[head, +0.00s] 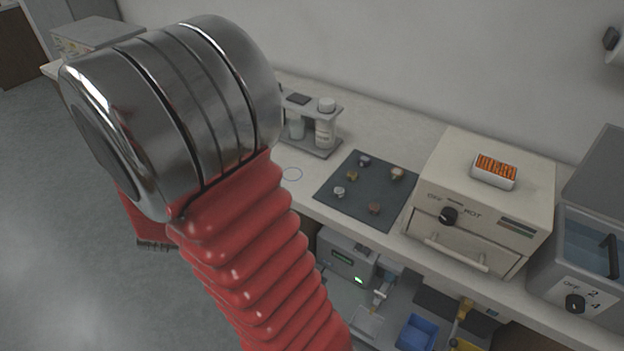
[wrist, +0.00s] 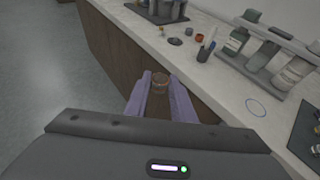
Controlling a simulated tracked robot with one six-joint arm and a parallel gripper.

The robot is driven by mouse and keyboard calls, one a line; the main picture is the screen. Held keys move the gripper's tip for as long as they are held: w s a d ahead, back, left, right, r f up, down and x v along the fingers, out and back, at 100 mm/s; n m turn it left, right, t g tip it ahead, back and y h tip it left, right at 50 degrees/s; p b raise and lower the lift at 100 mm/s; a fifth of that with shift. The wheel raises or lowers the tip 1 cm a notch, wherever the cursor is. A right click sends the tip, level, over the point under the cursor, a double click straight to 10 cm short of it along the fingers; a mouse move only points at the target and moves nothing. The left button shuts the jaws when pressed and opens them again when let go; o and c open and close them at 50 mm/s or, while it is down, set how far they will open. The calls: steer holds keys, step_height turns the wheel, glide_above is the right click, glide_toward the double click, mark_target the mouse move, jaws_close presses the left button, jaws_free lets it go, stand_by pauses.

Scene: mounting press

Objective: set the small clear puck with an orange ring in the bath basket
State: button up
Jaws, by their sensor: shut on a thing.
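My gripper (wrist: 159,92) shows in the wrist view, its two purple fingers shut on a small clear puck with a brownish-orange ring (wrist: 160,79). The puck is held at the fingertips, in front of the bench's brown side and apart from the worktop. In the head view my own arm hides the gripper and the puck. The bath (head: 571,275) is a grey box at the far right of the head view, with bluish water inside and its lid raised. A black bar-like part (head: 609,252), perhaps the basket's handle, shows in it; the basket itself is not clear.
Between my arm and the bath stand a dark mat (head: 345,207) with several small pucks and a cream oven (head: 487,200) with a white box (head: 494,171) on top. A bottle rack (head: 315,145) stands behind. Bare worktop with a blue circle (head: 292,174) lies left of the mat.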

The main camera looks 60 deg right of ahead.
steer(key=s+d+m+g+h, duration=0.3)
steer(key=s+d+m+g, duration=0.3)
steer(key=s+d, duration=1.1)
steer(key=s+d+m+g, duration=0.3)
steer(key=s+d, duration=0.3)
steer(key=s, duration=0.4)
steer(key=s+d+m+g, duration=0.3)
steer(key=s+d, duration=0.4)
steer(key=s, duration=0.4)
steer(key=shift+s+r+g, duration=0.2)
steer(key=shift+r+g, duration=0.1)
steer(key=shift+g, duration=0.3)
steer(key=shift+f, duration=0.1)
glide_above(365, 189)
steer(key=shift+f, duration=2.85)
steer(key=shift+f, duration=2.05)
